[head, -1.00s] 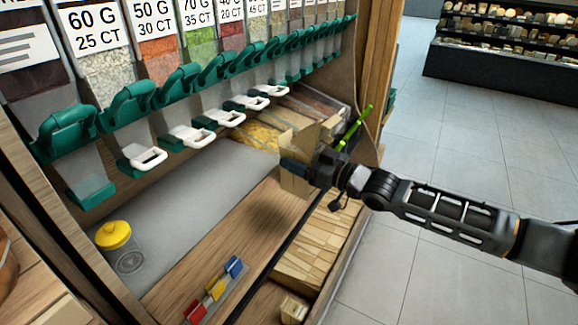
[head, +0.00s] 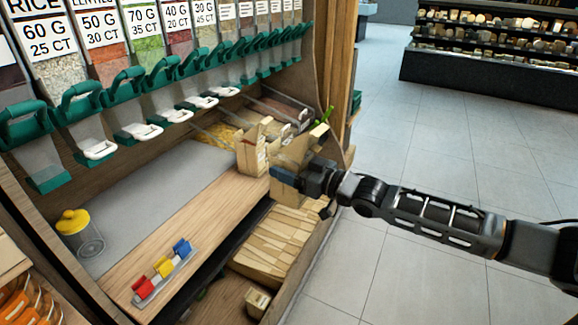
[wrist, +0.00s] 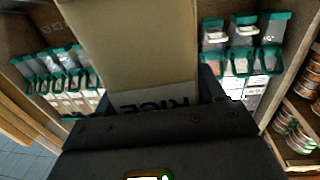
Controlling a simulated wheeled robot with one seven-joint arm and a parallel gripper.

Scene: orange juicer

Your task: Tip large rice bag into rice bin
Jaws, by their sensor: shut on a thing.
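My gripper (head: 286,176) is shut on a brown paper rice bag (head: 292,154) at the right end of the wooden ledge in the head view. My gripper hides part of the bag. In the wrist view the bag (wrist: 135,45) fills the middle, with "RICE" printed upside down near the jaws. The rice bin (head: 60,72) is a clear dispenser with pale grains at the left of the dispenser row, labelled RICE. A green handle and clear spout are below it. The held bag is well to the right of this bin.
Another brown bag (head: 251,152) stands just left of the held one. A yellow-lidded jar (head: 76,232) and a rack of coloured clips (head: 162,271) sit on the counter (head: 150,185). The grey counter between is clear. Open tiled floor (head: 400,150) lies at right.

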